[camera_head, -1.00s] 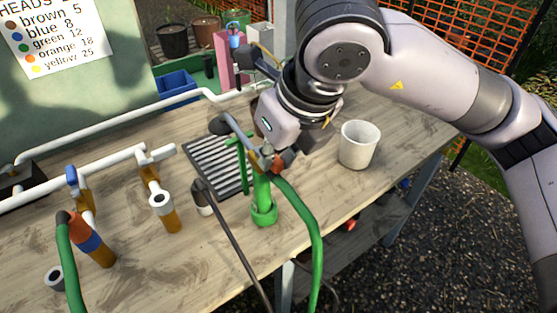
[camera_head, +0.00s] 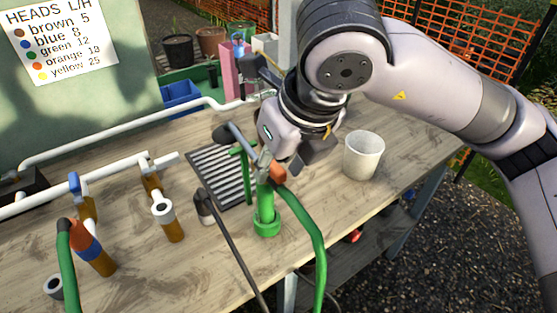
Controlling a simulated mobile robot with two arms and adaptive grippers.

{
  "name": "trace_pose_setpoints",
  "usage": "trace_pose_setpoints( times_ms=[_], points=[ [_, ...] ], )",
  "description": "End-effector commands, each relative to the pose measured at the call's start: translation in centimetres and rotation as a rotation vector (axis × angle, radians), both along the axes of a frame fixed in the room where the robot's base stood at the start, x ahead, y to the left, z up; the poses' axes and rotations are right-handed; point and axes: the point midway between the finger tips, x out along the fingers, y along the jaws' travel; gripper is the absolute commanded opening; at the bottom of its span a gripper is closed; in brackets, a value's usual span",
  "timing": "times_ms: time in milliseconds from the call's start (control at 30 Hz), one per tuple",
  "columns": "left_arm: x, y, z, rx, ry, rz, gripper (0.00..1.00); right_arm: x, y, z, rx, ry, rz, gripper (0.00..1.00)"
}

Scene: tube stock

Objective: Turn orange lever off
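A small orange piece (camera_head: 277,174), which looks like the orange lever, sits at the top of an upright green tube (camera_head: 265,198) on the bench. A grey pipe with a dark end and a green hose meet there. My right gripper (camera_head: 296,152) is close above and behind this orange piece. My own wrist hides most of its fingers, so I cannot tell their opening or whether they touch the orange piece. Another orange fitting (camera_head: 83,233) with a blue band joins a hose at the lower left. My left gripper is out of view.
A white cup (camera_head: 362,156) stands right of the gripper. A slotted grate (camera_head: 218,172) lies behind the green tube. White pipes (camera_head: 110,165) with fittings cross the left of the bench. A dark rod (camera_head: 232,245) leans at the front edge. Pots and a blue bin stand behind.

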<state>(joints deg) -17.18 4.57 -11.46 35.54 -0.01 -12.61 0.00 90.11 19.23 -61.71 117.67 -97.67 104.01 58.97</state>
Motion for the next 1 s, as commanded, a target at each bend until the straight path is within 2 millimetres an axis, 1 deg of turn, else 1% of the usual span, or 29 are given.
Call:
trace_pose_setpoints(
  times_ms=[200, 333, 467, 700, 833, 1000],
  points=[
    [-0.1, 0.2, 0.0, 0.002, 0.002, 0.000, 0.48, 0.0, 0.0, 0.1, 0.000, 0.000, 0.000, 0.35],
    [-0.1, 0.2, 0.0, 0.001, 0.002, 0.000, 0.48, -0.3, -0.2, 1.0, 0.000, -0.001, -0.001, 0.35],
    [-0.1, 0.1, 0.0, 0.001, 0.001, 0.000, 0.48, -1.0, -0.7, 3.1, 0.002, -0.004, 0.000, 0.35],
    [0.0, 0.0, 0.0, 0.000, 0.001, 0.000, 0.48, -2.6, -1.9, 7.9, 0.002, -0.004, -0.001, 0.35],
    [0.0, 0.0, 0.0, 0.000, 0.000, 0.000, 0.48, -3.3, -2.4, 9.7, 0.001, -0.002, -0.001, 0.35],
    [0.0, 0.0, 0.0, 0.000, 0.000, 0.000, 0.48, -3.8, -2.7, 10.9, 0.000, 0.000, -0.001, 0.35]
  ],
)
